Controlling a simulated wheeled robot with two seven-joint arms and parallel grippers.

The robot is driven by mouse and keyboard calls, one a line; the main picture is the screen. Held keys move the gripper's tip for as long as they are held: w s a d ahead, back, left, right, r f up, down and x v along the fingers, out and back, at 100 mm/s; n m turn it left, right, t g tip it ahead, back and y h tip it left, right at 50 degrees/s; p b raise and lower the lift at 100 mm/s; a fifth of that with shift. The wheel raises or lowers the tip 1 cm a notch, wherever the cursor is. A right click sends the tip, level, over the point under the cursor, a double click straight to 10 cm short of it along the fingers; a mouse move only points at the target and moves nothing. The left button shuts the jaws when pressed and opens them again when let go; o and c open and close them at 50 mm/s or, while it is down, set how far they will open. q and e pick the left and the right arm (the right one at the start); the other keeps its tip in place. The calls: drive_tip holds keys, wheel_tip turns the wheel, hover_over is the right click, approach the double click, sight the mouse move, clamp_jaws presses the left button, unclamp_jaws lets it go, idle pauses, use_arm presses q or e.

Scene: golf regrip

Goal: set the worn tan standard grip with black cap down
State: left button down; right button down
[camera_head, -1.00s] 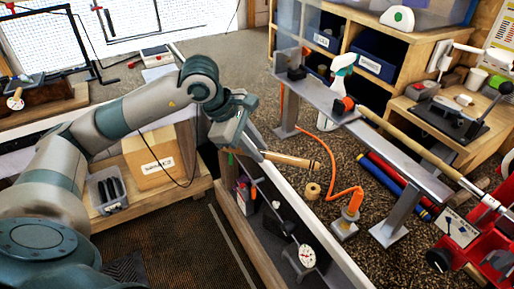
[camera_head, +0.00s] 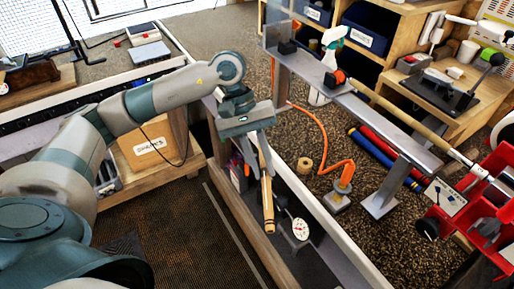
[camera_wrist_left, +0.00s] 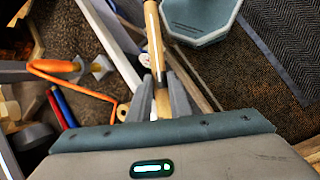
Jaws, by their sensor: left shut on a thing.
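The worn tan grip (camera_head: 268,205) is a slim tan rod, held between the fingers of my left gripper (camera_head: 259,157). In the head view it points down the picture, with dark bands near its lower end, above the open wood-sided bench. In the left wrist view the grip (camera_wrist_left: 154,40) runs up from between the two grey fingers of the left gripper (camera_wrist_left: 158,90). I cannot clearly make out the black cap. My right gripper is not in view.
Below the grip, the bench holds a white round dial (camera_head: 300,229) and small bottles. To the right are a tan tape roll (camera_head: 305,165), an orange hose (camera_head: 325,165), a grey rail (camera_head: 350,100) with a club shaft, and a red cart (camera_head: 480,195). A cardboard box (camera_head: 152,145) stands left.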

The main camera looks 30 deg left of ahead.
use_arm(q)
drive_tip(key=m, duration=0.1)
drive_tip(key=s+d+m+g, duration=0.1)
drive_tip(key=m+y, duration=0.1)
drive_tip(key=m, duration=0.1)
drive_tip(key=shift+s+d+f+g, duration=0.2)
drive_tip(key=shift+s+d+g, duration=0.1)
drive_tip(key=shift+g, duration=0.1)
drive_tip(key=shift+s+d+m, duration=0.1)
drive_tip(key=shift+s+m, duration=0.1)
drive_tip(key=shift+m, duration=0.2)
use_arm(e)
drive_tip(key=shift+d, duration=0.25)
